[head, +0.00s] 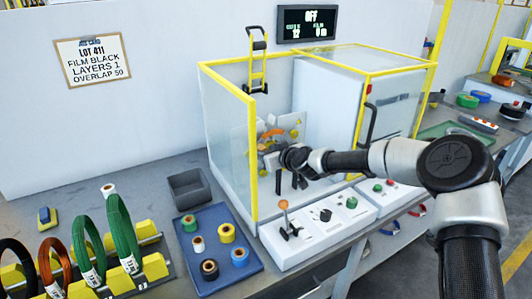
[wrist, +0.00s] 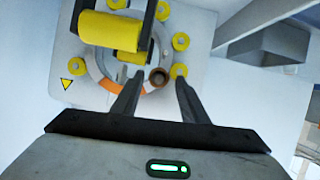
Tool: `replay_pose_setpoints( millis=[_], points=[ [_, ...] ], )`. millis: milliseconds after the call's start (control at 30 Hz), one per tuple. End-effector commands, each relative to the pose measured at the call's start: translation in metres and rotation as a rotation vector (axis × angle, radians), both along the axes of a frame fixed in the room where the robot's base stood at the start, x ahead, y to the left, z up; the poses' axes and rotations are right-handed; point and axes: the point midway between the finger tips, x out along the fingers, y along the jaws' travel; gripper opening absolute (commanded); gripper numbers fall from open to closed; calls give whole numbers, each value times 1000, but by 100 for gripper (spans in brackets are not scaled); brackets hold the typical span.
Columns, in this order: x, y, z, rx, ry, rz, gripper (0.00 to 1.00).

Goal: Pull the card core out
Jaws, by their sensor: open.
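A short brown tube end with a dark hole, which looks like the card core (wrist: 158,77), shows in the wrist view at the lower right of the machine's ring (wrist: 103,85). My gripper (wrist: 159,79) is open, with one finger on each side of the core in the picture and a visible gap on both sides. I cannot tell how far in front of the core the fingertips are. In the head view my gripper (head: 291,182) is inside the yellow-framed enclosure, in front of the wrapping ring, and the arm hides the core there.
Yellow rollers (wrist: 110,30) and dark brackets stand close above the fingers. The enclosure's clear side panel (head: 230,130) is left of my arm. A control box with a lever (head: 284,213) stands below. A blue tray (head: 214,275) holds several rolls. The display (head: 308,22) reads OFF.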

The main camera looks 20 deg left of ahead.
Motion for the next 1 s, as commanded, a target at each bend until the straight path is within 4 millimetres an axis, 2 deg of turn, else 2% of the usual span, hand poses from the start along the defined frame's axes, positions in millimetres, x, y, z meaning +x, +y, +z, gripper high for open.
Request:
replay_pose_setpoints(
  millis=[333,367,500,600,633,667,800,1000],
  points=[
    [3,3,-2,-1,1,0,40],
    [3,3,-2,-1,1,0,39],
    [3,3,-2,-1,1,0,15],
    [3,3,-2,-1,1,0,3],
    [3,3,-2,-1,1,0,3],
    [3,3,-2,-1,1,0,21],
    [3,3,-2,0,0,0,0],
    [1,1,-2,0,0,0,0]
  ],
)
